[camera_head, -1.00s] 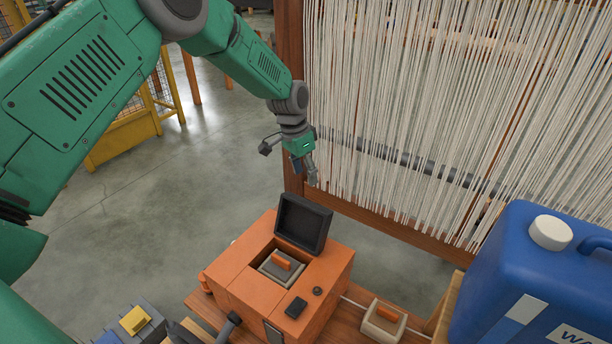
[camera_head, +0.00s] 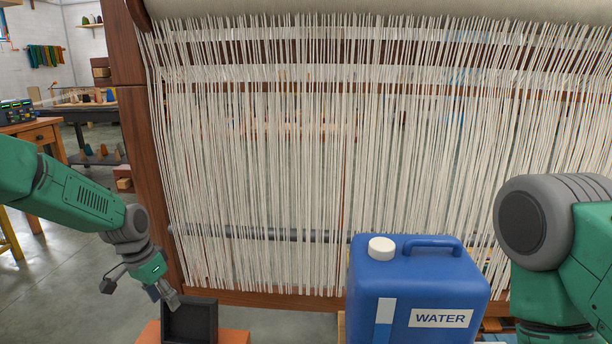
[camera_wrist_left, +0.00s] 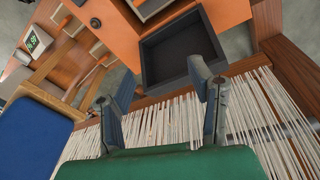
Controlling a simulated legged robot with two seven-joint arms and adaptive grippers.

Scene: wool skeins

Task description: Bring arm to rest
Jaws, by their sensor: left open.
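A blue water canister (camera_head: 415,290) stands between my arms, in front of a large loom with pale hanging threads (camera_head: 330,150). Grey floor (camera_head: 70,270) lies open at the left.

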